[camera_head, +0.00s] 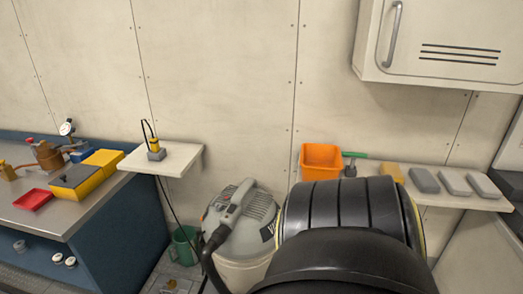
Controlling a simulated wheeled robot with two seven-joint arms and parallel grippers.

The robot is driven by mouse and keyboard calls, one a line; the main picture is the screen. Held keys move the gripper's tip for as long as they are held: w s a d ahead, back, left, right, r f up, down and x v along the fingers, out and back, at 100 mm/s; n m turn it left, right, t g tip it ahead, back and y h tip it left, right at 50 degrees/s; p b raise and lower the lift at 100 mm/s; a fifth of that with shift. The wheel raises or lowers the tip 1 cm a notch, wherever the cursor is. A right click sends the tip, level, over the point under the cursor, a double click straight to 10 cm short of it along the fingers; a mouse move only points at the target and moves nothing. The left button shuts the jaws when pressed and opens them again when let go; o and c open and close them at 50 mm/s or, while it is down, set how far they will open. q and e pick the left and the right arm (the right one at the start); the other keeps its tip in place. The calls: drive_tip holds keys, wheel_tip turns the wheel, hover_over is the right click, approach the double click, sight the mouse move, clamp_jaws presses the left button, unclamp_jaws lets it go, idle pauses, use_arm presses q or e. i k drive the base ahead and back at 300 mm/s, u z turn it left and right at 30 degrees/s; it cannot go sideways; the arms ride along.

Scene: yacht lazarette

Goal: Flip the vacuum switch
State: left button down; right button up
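A vacuum (240,222) with a grey head and a pale drum stands on the floor at the lower middle, below the wall. A grey handle runs along its top, and a black hose (212,255) bends down from its front. Its switch is too small to make out for certain. A large black ribbed shape in the foreground, which looks like part of my own arm, hides the vacuum's lower right side. Neither of my grippers shows in the head view, so I cannot see where they are relative to the vacuum.
A small shelf (182,160) with a yellow and grey corded item is left of the vacuum. A right shelf (465,199) carries an orange bin (321,162) and several grey blocks. A cluttered workbench (30,215) stands left. A green bucket (185,246) is beside the vacuum. A cabinet (440,45) hangs upper right.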

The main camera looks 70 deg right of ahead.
sight(232, 208)
drive_tip(key=k, duration=0.4)
drive_tip(key=z, duration=0.85)
